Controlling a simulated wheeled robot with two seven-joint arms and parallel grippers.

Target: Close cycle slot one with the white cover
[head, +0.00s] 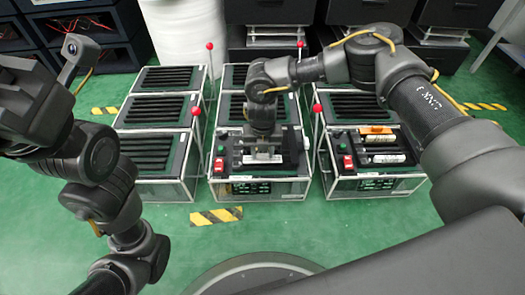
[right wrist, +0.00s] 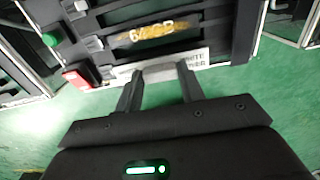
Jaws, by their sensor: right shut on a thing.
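The white cover (right wrist: 192,60) shows in the right wrist view as a pale strip with partly readable lettering, at the front edge of a slot. My right gripper (right wrist: 158,80) is shut on its pale handle. The slot behind it shows a dark inside with a gold-lettered piece (right wrist: 158,32); the lettering is blurred. In the head view my right gripper (head: 262,150) reaches down over the front of the middle fixture (head: 240,188), and the pale cover shows beneath it, partly hidden. My left arm is raised at the left; its fingers are not clear.
The right fixture (head: 375,188) holds an orange piece (head: 377,129) and white pieces (head: 388,158). The left fixture (head: 155,190) has black slatted tops. Red-knobbed levers (head: 210,46) stand beside the fixtures. A green button (right wrist: 51,38) and red switch (right wrist: 77,77) sit left of the slot.

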